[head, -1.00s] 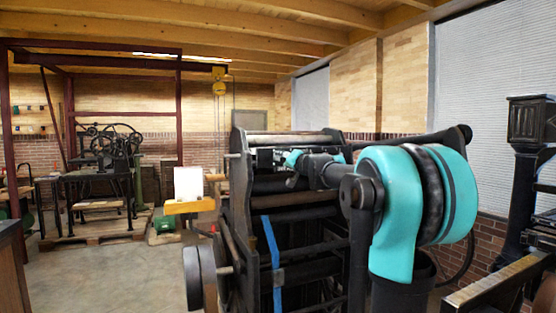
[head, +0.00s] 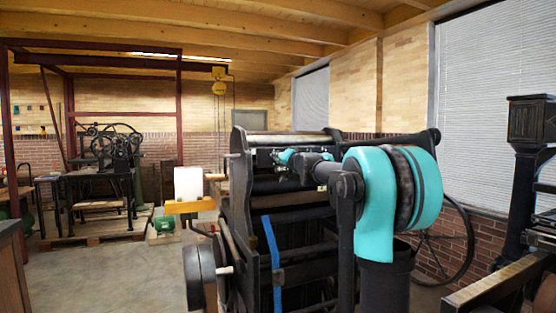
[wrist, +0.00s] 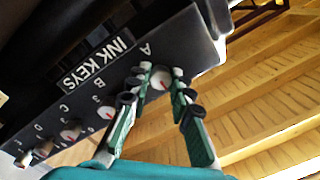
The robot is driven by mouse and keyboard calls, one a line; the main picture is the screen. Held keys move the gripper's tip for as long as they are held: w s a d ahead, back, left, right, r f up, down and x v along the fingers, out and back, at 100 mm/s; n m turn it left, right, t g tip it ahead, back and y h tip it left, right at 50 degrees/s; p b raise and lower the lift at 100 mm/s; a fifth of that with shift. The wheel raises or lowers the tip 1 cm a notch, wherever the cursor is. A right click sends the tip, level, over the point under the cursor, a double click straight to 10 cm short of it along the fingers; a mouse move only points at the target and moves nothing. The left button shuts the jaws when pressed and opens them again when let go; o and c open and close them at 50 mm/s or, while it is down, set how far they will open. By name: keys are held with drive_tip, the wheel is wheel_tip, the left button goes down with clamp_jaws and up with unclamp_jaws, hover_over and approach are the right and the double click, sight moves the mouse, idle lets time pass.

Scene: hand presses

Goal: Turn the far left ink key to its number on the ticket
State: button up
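The wrist view shows the black ink key panel (wrist: 190,50) upside down, with a plate reading INK KEYS. The key at letter A (wrist: 159,80) is a pale round knob with a red mark; it is the far left key once the lettering is read upright. My gripper (wrist: 162,74) has one fingertip on each side of this knob, very near its edges. Whether both tips press on it I cannot tell. Further keys, such as the one at B (wrist: 105,111), run toward the lower left. In the head view my gripper (head: 287,156) is at the top of the press; a ticket cannot be made out.
The dark press (head: 262,200) stands in front of me, with a large flywheel (head: 445,240) behind my arm. Another black machine (head: 525,170) is close on the right. A separate press (head: 105,165) stands on a pallet at the back left. Floor (head: 100,270) is open to the left.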

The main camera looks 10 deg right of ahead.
clamp_jaws()
drive_tip(key=shift+m, duration=0.3)
drive_tip(key=shift+f+m+t, duration=0.1)
drive_tip(key=shift+m+t, duration=0.2)
drive_tip(key=shift+m, duration=7.4)
drive_tip(key=shift+m+h, duration=0.3)
drive_tip(key=shift+h, duration=0.1)
drive_tip(key=o, duration=0.7)
unclamp_jaws()
